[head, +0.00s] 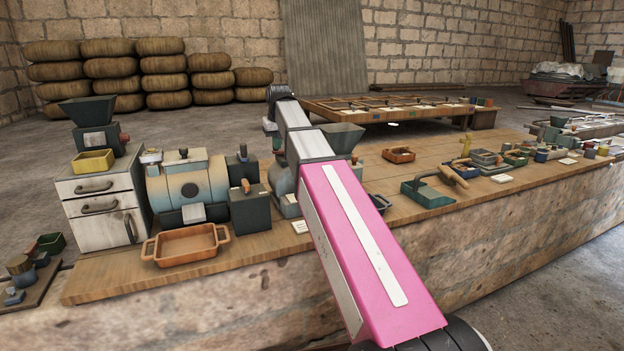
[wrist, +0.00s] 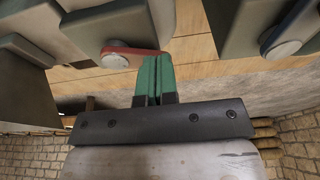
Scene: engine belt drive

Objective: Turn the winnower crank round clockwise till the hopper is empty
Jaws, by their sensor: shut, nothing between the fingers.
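My gripper (wrist: 155,80) has green fingers, which are shut together with nothing between them. In the wrist view, a red crank arm (wrist: 132,50) runs from a round grey hub (wrist: 113,54) to the fingertips. I cannot tell whether the fingers touch it, and its far end is hidden. In the head view, a dark hopper (head: 340,136) shows partly behind my arm, and another hopper (head: 86,109) tops a machine at the left. I cannot tell which belongs to the winnower, nor see inside either one. My gripper is not visible in the head view.
A second, blue crank (wrist: 292,32) on a grey hub shows at the right of the wrist view. In the head view, an orange tray (head: 187,242) sits at the bench's front left, beside a drum machine (head: 188,188). Small tools and trays crowd the bench's right part.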

